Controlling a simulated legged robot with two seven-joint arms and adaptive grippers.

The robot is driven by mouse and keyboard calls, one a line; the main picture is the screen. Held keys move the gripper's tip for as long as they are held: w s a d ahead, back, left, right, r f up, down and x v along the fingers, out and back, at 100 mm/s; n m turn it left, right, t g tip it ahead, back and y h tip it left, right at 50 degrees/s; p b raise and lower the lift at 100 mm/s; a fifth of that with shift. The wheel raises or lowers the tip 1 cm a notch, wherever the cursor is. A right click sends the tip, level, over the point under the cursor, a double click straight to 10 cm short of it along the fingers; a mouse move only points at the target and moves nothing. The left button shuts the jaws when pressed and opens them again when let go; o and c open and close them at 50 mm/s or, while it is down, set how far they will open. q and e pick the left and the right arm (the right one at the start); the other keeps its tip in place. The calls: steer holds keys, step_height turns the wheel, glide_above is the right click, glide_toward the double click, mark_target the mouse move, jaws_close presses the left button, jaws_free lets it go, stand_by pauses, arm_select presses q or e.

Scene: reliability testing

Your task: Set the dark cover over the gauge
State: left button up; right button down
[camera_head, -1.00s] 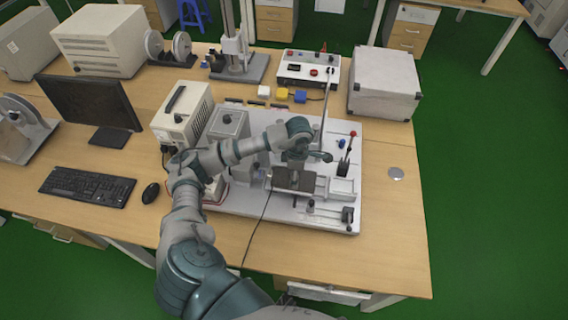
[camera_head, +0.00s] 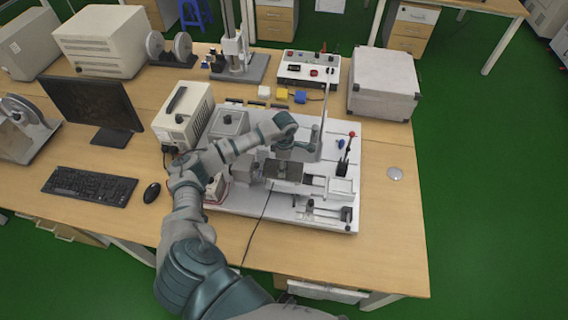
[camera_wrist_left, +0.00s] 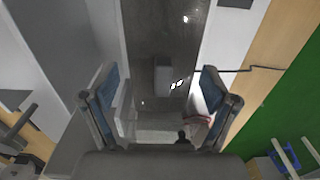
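The dark cover (camera_head: 284,172) is a flat, dark, box-like piece above the middle of the white equipment board (camera_head: 235,205) in the head view. My left gripper (camera_head: 303,150) is just behind it, partly hidden by my wrist. In the left wrist view, the two fingers of my left gripper (camera_wrist_left: 160,108) stand wide apart. The dark, glossy cover (camera_wrist_left: 165,40) fills the space between them, and they appear to grip its sides. Contact is hard to see. The gauge cannot be told for sure among the fixtures on the board. My right gripper is not in view.
A light fixture block (camera_head: 340,187) and a small slide fixture (camera_head: 322,211) are right of the cover. A red-knobbed lever (camera_head: 346,152) and a thin upright rod (camera_head: 325,108) stand near. A grey case (camera_head: 384,83) is behind. The table's right front is clear.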

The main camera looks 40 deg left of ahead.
mark_target(287, 165)
arm_select(q)
steer(key=shift+d+r, duration=0.2)
steer(key=shift+d, duration=0.5)
steer(key=shift+r, duration=0.25)
step_height(287, 165, up, 12)
steer(key=b, duration=0.1)
steer(key=shift+a+f, duration=0.2)
steer(key=shift+f, duration=0.05)
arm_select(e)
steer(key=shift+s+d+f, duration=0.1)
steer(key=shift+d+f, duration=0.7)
arm_select(q)
steer(key=shift+a+f, duration=0.15)
steer(key=shift+a, duration=0.1)
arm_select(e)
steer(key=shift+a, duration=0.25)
